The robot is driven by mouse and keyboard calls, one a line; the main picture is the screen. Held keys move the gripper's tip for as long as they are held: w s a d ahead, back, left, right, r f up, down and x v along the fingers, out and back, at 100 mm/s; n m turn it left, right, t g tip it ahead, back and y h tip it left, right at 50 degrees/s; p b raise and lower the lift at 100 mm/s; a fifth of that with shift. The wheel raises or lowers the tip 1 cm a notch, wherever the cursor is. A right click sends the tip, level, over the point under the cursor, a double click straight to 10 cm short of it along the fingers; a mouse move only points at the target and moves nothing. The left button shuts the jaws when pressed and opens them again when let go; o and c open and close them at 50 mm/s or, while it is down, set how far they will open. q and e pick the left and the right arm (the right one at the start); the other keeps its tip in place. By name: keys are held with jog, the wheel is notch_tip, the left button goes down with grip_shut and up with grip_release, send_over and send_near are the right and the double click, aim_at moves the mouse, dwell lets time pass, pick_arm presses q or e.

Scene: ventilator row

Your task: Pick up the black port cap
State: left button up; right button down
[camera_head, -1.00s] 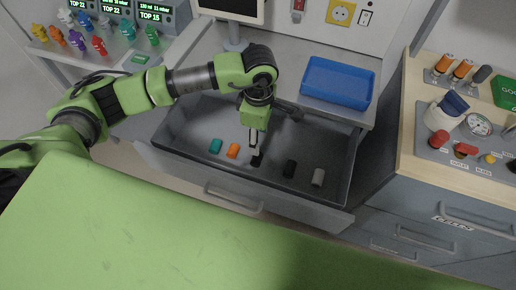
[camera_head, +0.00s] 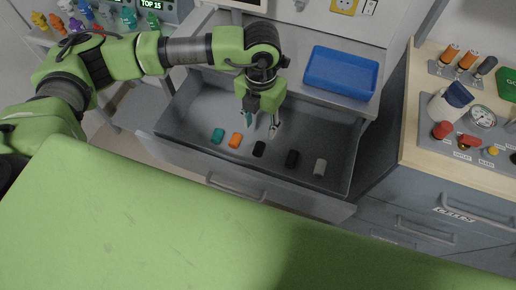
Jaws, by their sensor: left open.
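Two small black caps lie in the open grey drawer (camera_head: 185,108): one left of centre (camera_head: 259,149) and one farther right (camera_head: 292,159). I cannot tell from the picture which is the port cap. My left gripper (camera_head: 261,123) points down over the drawer, just behind the left black cap in the picture. Its fingers are spread and nothing shows between them. Both black caps are uncovered and apart from the fingers. My right gripper is not in view.
A teal cap (camera_head: 217,136) and an orange cap (camera_head: 236,140) lie left of the black ones, a grey cap (camera_head: 320,168) to the right. A blue tray (camera_head: 341,72) stands on the counter behind. A wooden-topped cabinet (camera_head: 412,112) with fittings is at right.

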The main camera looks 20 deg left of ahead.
pick_arm(q)
jog(key=n, duration=0.2)
jog(key=p, duration=0.1)
send_over(259, 148)
jog(key=f, duration=0.8)
jog(key=shift+s+d+f, duration=0.15)
jog(key=shift+s, duration=0.15)
jog(key=f, duration=0.2)
jog(key=f+p, duration=0.1)
jog(key=f, duration=0.2)
jog(key=shift+w+a+f, duration=0.2)
jog(key=shift+w+f, duration=0.05)
jog(key=shift+f, duration=0.05)
jog(key=c, duration=1)
jog(key=shift+o, duration=0.2)
jog(key=shift+r, duration=0.15)
